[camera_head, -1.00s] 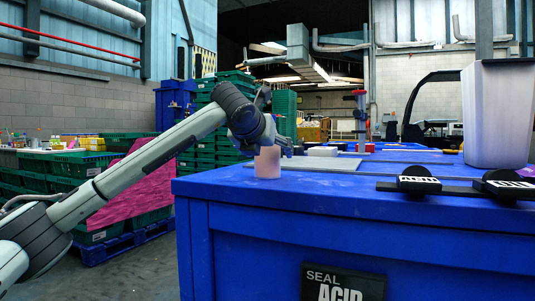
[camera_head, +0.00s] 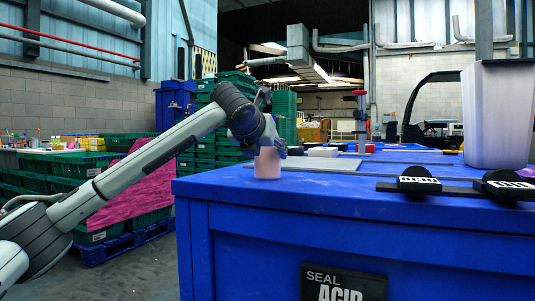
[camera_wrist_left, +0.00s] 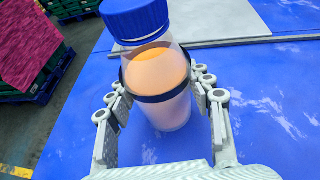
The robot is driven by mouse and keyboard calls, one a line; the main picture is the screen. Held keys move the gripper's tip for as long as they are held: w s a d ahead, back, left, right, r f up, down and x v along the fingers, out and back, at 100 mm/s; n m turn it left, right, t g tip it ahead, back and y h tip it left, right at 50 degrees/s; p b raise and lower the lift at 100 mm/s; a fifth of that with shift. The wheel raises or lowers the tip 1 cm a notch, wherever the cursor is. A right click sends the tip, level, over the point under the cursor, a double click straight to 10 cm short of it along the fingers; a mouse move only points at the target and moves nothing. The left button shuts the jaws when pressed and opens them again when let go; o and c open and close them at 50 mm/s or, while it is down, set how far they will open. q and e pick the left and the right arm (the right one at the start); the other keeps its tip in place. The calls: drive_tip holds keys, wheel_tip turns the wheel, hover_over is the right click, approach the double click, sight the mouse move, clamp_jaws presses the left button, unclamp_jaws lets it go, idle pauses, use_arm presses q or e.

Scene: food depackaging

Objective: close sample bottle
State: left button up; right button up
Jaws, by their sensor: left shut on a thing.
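A sample bottle (camera_head: 267,165) with pinkish contents stands upright near the left corner of the blue table, under my left gripper (camera_head: 272,146). In the left wrist view the bottle (camera_wrist_left: 160,80) is clear, with an orange surface to its contents and a dark ring around its body. A blue cap (camera_wrist_left: 137,18) sits at its top end; I cannot tell whether it is tight. The fingers of my left gripper (camera_wrist_left: 160,95) lie on both sides of the bottle, shut on it. My right gripper is not in view.
The blue table (camera_head: 330,215) carries a grey plate (camera_head: 315,163) behind the bottle, two black labelled blocks (camera_head: 419,185) on a dark strip, and a tall white bin (camera_head: 498,115) at right. Green crates (camera_head: 110,200) stand left of the table. The table's front left is clear.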

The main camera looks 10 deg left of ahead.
use_arm(q)
drive_tip(key=shift+r, duration=0.4)
drive_tip(key=s+a+r+p, duration=0.1)
drive_tip(key=s+a+r, duration=0.1)
drive_tip(key=a+r, duration=0.8)
drive_tip(key=shift+s+a+r, duration=0.15)
drive_tip(key=shift+s+a, duration=0.15)
drive_tip(key=shift+a, duration=0.4)
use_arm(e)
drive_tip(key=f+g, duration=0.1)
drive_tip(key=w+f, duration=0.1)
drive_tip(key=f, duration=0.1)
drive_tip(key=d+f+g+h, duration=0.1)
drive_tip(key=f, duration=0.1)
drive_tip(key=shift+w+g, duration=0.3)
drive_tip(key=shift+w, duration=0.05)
use_arm(q)
drive_tip(key=o, duration=0.7)
drive_tip(key=shift+c, duration=0.2)
clamp_jaws()
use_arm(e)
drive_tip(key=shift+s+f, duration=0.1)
